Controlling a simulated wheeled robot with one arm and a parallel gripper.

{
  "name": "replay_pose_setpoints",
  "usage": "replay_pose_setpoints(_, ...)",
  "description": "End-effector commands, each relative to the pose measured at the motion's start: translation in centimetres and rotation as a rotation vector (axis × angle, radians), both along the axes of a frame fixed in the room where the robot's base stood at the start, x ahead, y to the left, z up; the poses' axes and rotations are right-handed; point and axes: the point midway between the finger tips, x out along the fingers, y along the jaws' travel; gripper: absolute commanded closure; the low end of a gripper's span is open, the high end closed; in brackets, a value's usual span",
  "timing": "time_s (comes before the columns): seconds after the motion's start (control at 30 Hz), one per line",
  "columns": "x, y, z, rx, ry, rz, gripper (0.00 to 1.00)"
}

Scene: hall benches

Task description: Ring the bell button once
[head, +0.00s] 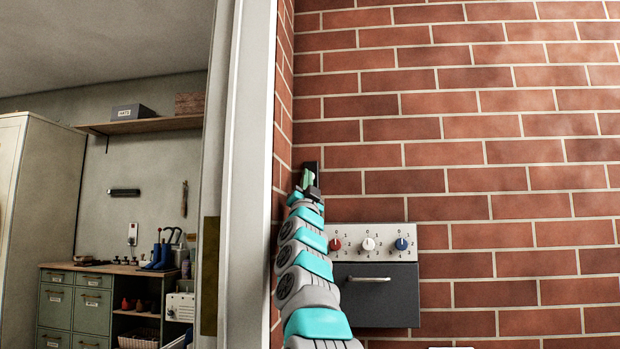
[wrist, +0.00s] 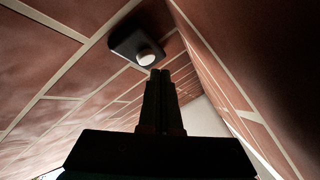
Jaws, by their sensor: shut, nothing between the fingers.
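The bell button is a pale round knob (wrist: 146,57) on a dark plate (wrist: 128,40) fixed to the brick wall, seen in the wrist view. In the head view a strip of the dark plate (head: 312,166) shows on the brick near the wall's corner, and my arm hides the rest. My gripper (wrist: 160,74) is shut and empty. Its fingertips are just below and slightly right of the pale button in the wrist view; I cannot tell whether they touch it. In the head view my gripper (head: 307,180) is up against the plate area.
A panel with red, white and blue knobs (head: 368,243) and a dark drawer front (head: 376,295) is on the wall right of my arm. A brick return wall and a white door frame (head: 247,180) stand close on the left. Beyond is a room with a workbench (head: 110,268).

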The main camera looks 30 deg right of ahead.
Motion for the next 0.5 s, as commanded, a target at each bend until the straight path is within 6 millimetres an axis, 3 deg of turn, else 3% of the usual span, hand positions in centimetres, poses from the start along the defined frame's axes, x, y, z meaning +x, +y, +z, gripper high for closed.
replay_pose_setpoints(0.23, -0.4, 0.3, 0.0, 0.0, -0.001, 0.001, 1.0)
replay_pose_setpoints(0.5, -2.4, 1.7, -0.1, -0.001, -0.002, 0.001, 1.0)
